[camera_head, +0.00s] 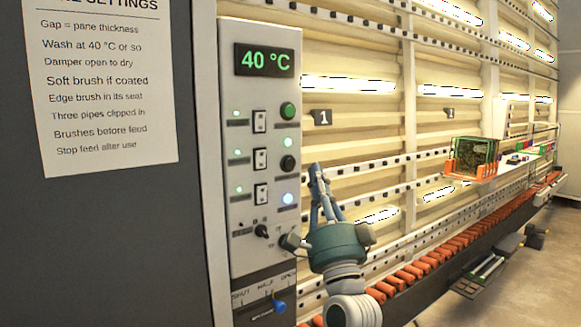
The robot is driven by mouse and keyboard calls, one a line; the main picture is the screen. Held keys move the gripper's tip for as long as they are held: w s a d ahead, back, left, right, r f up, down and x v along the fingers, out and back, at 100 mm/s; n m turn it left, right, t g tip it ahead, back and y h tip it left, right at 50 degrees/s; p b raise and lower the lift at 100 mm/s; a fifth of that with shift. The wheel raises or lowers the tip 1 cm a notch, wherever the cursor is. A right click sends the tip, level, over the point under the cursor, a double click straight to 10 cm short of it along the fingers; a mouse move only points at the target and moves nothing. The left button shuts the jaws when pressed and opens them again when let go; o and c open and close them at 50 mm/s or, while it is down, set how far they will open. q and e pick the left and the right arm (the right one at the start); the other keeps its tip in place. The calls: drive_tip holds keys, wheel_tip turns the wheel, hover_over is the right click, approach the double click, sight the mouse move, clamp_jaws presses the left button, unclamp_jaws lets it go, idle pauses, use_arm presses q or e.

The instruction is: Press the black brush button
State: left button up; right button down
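The black button (288,163) is a round knob-like button on the right side of the grey control panel (240,215), below a lit pale-green lamp (288,142). The small labels on the panel are too blurred to read. My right gripper (318,173) is just right of the panel and slightly lower than the black button in the picture. Its fingers point up and lie close together, with nothing seen between them. A gap shows between the fingertips and the button in the picture; the depth is hard to tell. My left gripper is out of view.
A green button (288,110) is above the black one, and a lit bluish-white lamp (288,198) below. Rocker switches (260,157) stand in a column to the left. A black rotary knob (262,231) and a blue slider (279,306) are lower. Orange rollers (410,273) run right.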

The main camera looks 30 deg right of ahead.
sight(289, 164)
drive_tip(key=shift+y, duration=0.3)
drive_tip(key=shift+w+a, duration=0.15)
drive_tip(key=shift+w, duration=1.2)
drive_tip(key=shift+w+a, duration=0.1)
drive_tip(key=shift+w, duration=1.25)
drive_tip(key=shift+w, duration=0.1)
drive_tip(key=shift+w, duration=0.35)
drive_tip(key=shift+w, duration=0.35)
drive_tip(key=shift+s, duration=0.8)
